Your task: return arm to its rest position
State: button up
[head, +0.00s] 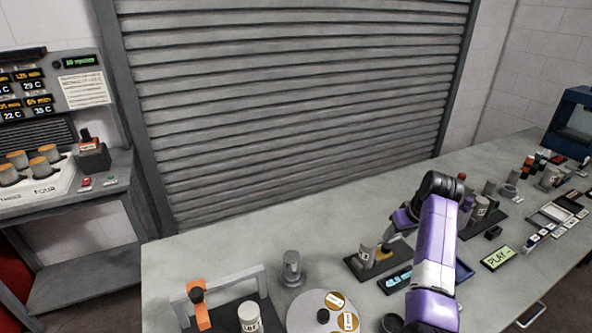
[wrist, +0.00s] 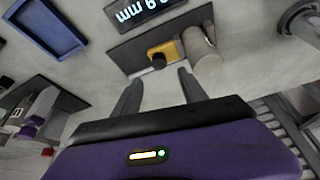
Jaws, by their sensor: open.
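My arm (head: 436,245), purple and white, reaches over the right half of the grey workbench (head: 215,255) in the head view. My gripper is mostly hidden behind the arm there. In the wrist view, my gripper (wrist: 158,92) shows two dark fingers spread apart with only bare bench surface between them. A dark plate (wrist: 125,54) lies just beyond the fingertips, carrying a yellow block (wrist: 160,53) and a pale cylinder (wrist: 201,46). The fingers look apart from both. The head view also shows this dark plate (head: 388,266), left of my arm.
A readout in mm (head: 397,282) lies close left of my arm. A round disc (head: 300,312) and an orange clamp (head: 203,303) stand at the front. A shutter (head: 290,110) closes the back.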

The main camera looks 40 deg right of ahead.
jog(key=w+d+r+m+t+h, duration=0.2)
jog(key=w+d+r+t+h, duration=0.1)
jog(key=d+r+h, duration=0.3)
jog(key=s+a+r+n+t, duration=0.1)
jog(key=s+a+t, duration=0.2)
jog(key=a, duration=0.7)
jog(key=s+a+n+t, duration=0.2)
jog(key=s+a+t, duration=0.15)
jog(key=a, duration=0.65)
jog(key=s+a+r+n+t, duration=0.1)
jog(key=s+a+t, duration=0.25)
jog(key=a, duration=0.75)
jog(key=s+a+n+g+y+b, duration=0.1)
jog(key=s+a+y, duration=0.7)
jog(key=s+a, duration=1.1)
jog(key=shift+s+n+g, duration=0.7)
jog(key=shift+s+n, duration=0.25)
jog(key=shift+n, duration=0.05)
